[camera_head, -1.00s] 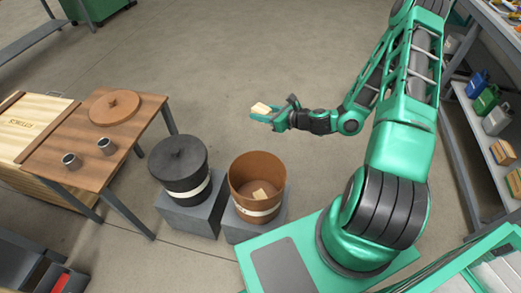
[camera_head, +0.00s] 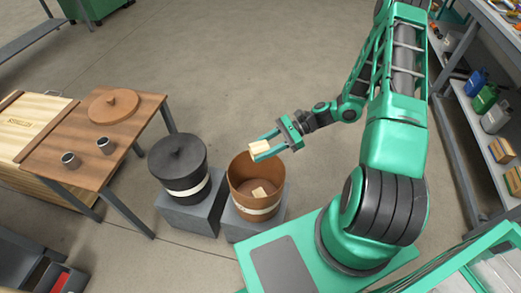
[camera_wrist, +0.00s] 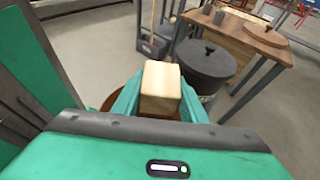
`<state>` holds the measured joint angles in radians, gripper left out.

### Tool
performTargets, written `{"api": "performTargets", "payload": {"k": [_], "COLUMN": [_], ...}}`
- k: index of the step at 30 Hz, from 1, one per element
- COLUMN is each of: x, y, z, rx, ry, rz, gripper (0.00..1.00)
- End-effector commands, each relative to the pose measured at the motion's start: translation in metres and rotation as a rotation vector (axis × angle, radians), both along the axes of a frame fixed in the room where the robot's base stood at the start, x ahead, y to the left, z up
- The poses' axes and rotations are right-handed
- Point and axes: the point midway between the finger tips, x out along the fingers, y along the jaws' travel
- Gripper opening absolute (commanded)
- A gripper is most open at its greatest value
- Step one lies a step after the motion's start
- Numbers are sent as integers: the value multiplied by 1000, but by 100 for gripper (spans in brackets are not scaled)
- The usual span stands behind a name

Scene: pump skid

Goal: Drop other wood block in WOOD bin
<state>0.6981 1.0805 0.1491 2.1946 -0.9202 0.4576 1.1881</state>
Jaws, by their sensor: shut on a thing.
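My gripper (camera_head: 264,150) is shut on a pale wood block (camera_head: 259,147). In the head view it holds the block above the back rim of an open brown bin (camera_head: 243,193). Another pale wood block (camera_head: 260,192) lies inside that bin. In the wrist view the held block (camera_wrist: 160,88) sits between my gripper's green fingers (camera_wrist: 160,98) and hides most of the brown bin behind it. The bin has a pale label band, and I cannot read its text.
A dark bin with its lid on (camera_head: 179,165) stands left of the brown bin on a grey block. A wooden table (camera_head: 97,150) with a round brown lid (camera_head: 113,104) and two grey cups is further left. Shelves with cans (camera_head: 485,98) stand at right.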

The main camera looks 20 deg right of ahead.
Motion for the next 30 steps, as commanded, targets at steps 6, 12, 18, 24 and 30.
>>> {"api": "performTargets", "payload": {"k": [6, 12, 18, 24, 30], "x": [-4, -4, -4, -4, -4], "y": [-1, 0, 0, 0, 0], "z": [-10, -32, -51, -59, -60], "rx": [3, 3, 4, 2, 2], "ry": [5, 4, 4, 2, 2], "rz": [23, 22, 21, 21, 21], "gripper": [16, 16, 16, 16, 16]}}
